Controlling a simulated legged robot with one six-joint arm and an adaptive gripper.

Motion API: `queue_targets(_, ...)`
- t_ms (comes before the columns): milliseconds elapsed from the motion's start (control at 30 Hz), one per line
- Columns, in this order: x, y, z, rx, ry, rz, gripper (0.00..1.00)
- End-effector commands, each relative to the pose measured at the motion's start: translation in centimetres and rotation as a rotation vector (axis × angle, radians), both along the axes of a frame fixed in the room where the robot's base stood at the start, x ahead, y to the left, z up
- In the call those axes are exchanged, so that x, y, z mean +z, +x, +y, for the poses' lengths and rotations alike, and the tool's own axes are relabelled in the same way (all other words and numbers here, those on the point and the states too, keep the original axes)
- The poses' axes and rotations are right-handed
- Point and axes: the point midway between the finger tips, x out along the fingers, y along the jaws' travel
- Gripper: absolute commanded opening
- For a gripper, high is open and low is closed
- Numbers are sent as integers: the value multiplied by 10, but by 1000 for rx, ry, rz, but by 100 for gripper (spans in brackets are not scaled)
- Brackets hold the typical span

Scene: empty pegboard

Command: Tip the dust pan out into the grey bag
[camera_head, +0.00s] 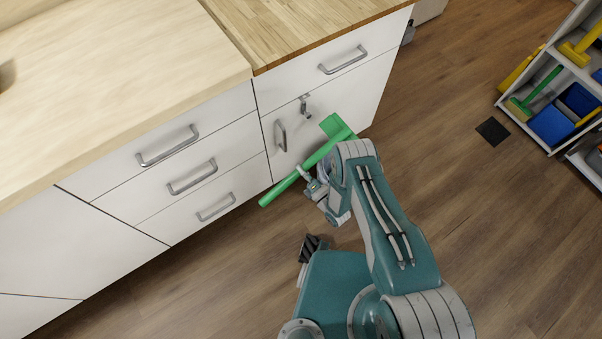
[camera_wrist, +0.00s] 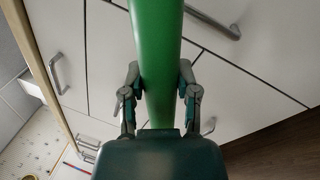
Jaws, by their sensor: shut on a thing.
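A green dust pan (camera_head: 338,128) is held in front of the white cabinet, its long handle slanting down to the left. My gripper (camera_head: 313,181) is shut on the handle, partly hidden by my wrist in the head view. In the wrist view the green handle (camera_wrist: 156,55) runs between the two fingers of my gripper (camera_wrist: 160,82), which press on it from both sides. What the pan holds cannot be seen. No grey bag can be made out in either view.
White drawers with metal handles (camera_head: 198,173) stand close behind the dust pan, under a wooden countertop (camera_head: 300,28). A shelf (camera_head: 559,62) with blue bins and yellow and green tools stands at the right. A small black square (camera_head: 493,131) lies on the otherwise open wooden floor (camera_head: 470,200).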

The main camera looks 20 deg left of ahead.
Motion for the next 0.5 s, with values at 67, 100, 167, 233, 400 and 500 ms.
queue_targets(67, 12, 3, -2, -1, 24, 28, 0)
queue_targets(100, 16, 4, -3, -1, 37, 46, 0)
queue_targets(167, 24, 6, -4, -1, 56, 68, 0)
queue_targets(233, 32, 9, -6, -2, 78, 95, 0)
queue_targets(400, 50, 18, -14, -3, 130, 163, 0)
queue_targets(500, 61, 23, -17, -2, 161, 204, 0)
